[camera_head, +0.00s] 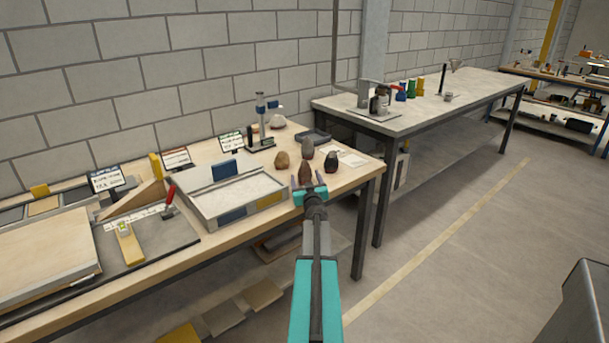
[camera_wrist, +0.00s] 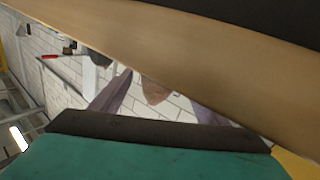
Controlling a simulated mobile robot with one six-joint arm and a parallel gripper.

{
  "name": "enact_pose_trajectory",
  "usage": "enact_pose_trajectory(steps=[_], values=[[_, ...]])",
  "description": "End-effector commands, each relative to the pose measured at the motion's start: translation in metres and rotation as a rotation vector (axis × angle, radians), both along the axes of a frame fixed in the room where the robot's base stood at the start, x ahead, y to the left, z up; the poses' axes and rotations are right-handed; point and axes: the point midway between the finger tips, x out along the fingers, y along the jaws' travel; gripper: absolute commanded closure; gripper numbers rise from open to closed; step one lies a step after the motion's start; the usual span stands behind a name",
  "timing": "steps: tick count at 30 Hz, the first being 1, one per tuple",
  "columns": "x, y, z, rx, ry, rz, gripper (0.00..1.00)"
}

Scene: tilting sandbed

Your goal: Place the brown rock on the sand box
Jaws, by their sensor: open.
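A reddish-brown rock (camera_head: 305,172) stands on the wooden table near its front edge; a tan-brown rock (camera_head: 282,160) stands just behind it to the left. The sand box (camera_head: 210,208) is a shallow, light-coloured tray of pale sand to the left of the rocks. My gripper (camera_head: 309,183) is open at the table's front edge, right by the reddish-brown rock. In the wrist view a brown rock (camera_wrist: 155,92) shows between the two dark fingers, partly hidden by the table edge. I cannot tell whether the fingers touch it.
A grey rock (camera_head: 308,148) and a black rock (camera_head: 331,161) stand close behind. A dark tray (camera_head: 313,137) and a stand (camera_head: 261,125) are at the back. The wooden table edge (camera_wrist: 200,60) crosses the wrist view close by.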

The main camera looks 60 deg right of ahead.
Motion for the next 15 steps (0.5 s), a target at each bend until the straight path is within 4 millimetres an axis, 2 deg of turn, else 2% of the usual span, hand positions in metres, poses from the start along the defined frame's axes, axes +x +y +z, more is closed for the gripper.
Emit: enact_pose_trajectory(steps=[9, 15], values=[[0.017, -0.022, 0.000, 0.000, 0.000, 0.000, 0.32], [0.021, -0.028, 0.000, 0.000, 0.000, -0.001, 0.32]])
